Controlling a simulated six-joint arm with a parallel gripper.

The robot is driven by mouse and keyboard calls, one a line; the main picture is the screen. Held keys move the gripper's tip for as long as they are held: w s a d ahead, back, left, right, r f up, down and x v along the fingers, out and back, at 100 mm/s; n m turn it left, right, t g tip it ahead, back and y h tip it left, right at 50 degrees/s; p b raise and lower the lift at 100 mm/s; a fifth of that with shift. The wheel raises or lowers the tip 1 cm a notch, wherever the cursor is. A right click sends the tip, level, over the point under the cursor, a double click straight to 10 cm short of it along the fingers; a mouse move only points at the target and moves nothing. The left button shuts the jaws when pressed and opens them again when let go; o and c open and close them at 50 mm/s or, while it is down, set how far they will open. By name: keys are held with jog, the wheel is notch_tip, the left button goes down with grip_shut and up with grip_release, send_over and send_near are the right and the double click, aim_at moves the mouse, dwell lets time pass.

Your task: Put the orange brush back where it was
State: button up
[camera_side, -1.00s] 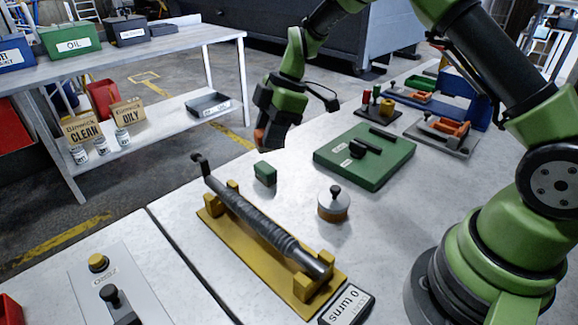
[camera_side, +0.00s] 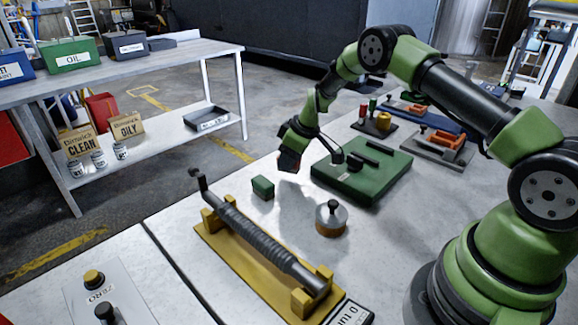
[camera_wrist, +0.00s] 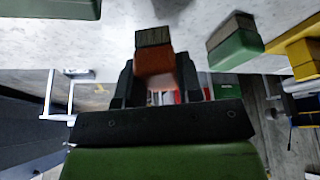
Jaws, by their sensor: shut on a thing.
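My gripper (camera_wrist: 158,92) is shut on the orange brush (camera_wrist: 156,72), which sits between the fingers with its brown bristle end (camera_wrist: 153,37) pointing out away from the palm. In the side view my gripper (camera_side: 289,160) hangs above the pale bench, between a small green brush and the flat green case. The brush is mostly dark and hard to make out there. The green brush (camera_side: 263,187) stands on the bench, to the left of and below my gripper; it also shows in the wrist view (camera_wrist: 236,46).
A dark ribbed roller lies on a yellow cradle (camera_side: 215,232) in front. A round lidded pot (camera_side: 331,221) stands right of it. The green case (camera_side: 385,180) lies behind. Bare bench shows between them. A shelf table (camera_side: 180,62) stands at left.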

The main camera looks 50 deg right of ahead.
jog(key=shift+f, duration=1.1)
jog(key=shift+f, duration=0.1)
jog(key=o, duration=1)
